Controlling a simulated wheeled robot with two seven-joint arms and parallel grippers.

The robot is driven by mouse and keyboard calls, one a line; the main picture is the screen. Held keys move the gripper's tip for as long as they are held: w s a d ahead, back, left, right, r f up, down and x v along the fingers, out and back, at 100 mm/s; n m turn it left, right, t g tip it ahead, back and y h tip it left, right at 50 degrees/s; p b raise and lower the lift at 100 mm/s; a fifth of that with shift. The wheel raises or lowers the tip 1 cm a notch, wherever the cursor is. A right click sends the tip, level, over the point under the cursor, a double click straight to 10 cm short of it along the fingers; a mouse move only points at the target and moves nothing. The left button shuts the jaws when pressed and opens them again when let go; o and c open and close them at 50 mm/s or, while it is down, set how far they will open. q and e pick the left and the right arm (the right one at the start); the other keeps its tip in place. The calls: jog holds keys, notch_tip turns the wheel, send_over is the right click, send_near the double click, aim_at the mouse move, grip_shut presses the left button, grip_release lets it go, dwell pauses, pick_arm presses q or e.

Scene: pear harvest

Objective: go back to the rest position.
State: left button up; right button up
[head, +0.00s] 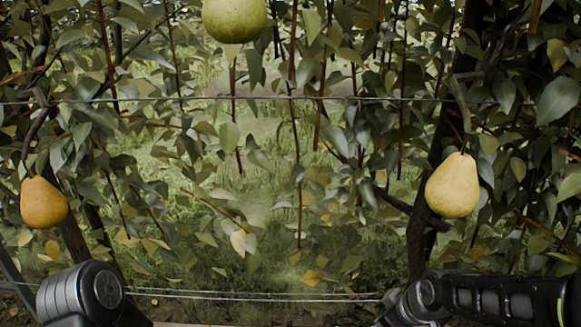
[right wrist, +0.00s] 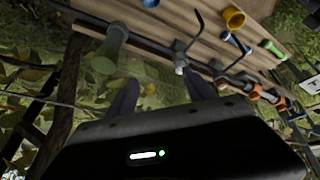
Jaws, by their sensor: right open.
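In the head view an orange-yellow pear (head: 43,203) hangs at the left and a yellow pear (head: 452,185) hangs at the right. A green pear (head: 234,18) hangs at the top, cut off by the picture edge. My right gripper (right wrist: 162,84) shows in the right wrist view, its two dark fingers apart and nothing seen between them. In the head view my arm links show at both lower corners. My left gripper is not visible.
In the right wrist view a wooden board (right wrist: 185,22) holds a yellow cup-like piece (right wrist: 234,18), a green piece (right wrist: 272,47) and bent metal rods. A green bottle-shaped piece (right wrist: 109,50) is near the fingers. Trellis wires (head: 250,98) and leafy branches span the head view.

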jog(key=s+a+f+m+y, duration=0.1)
jog(key=s+a+f+m, duration=0.1)
jog(key=a+f+m, duration=0.35)
jog(key=s+a+f+m, duration=0.2)
jog(key=a+f, duration=0.1)
jog(key=f, duration=0.6)
jog(key=s+a+f+m+g, duration=0.1)
jog(key=s+a+f+g, duration=0.1)
jog(key=s+f, duration=0.4)
jog(key=s+a+f+m+g+y, duration=0.1)
jog(key=s+a+f+g, duration=0.1)
jog(key=s+f, duration=0.4)
jog(key=s, duration=0.4)
jog(key=shift+a, duration=0.3)
